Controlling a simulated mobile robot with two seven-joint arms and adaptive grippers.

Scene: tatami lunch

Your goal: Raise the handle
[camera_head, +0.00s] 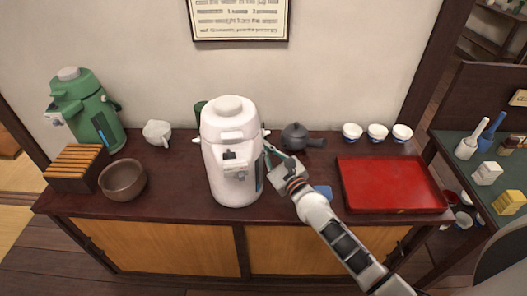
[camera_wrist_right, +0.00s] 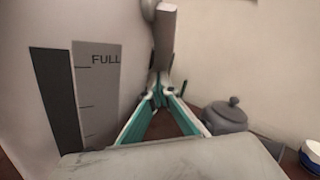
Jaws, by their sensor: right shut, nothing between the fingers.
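A white air pot (camera_head: 228,160) stands upright on the counter. It fills the left of the right wrist view (camera_wrist_right: 100,35), with its level window and FULL mark. A pale bar, which looks like part of its handle (camera_wrist_right: 165,38), hangs down beside the pot in that view. My right gripper (camera_head: 268,150) is at the pot's right side. In the wrist view its teal fingers (camera_wrist_right: 159,98) meet at the tips, just below the bar's lower end, with nothing between them. I cannot tell whether they touch the bar. The rest of the handle is hidden. My left gripper is not in view.
A dark teapot (camera_head: 296,136) stands close behind my right gripper. A red tray (camera_head: 392,185) lies to the right, with several small cups (camera_head: 377,132) behind it. A green air pot (camera_head: 88,110), brown bowl (camera_head: 123,180) and white pitcher (camera_head: 157,132) stand left.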

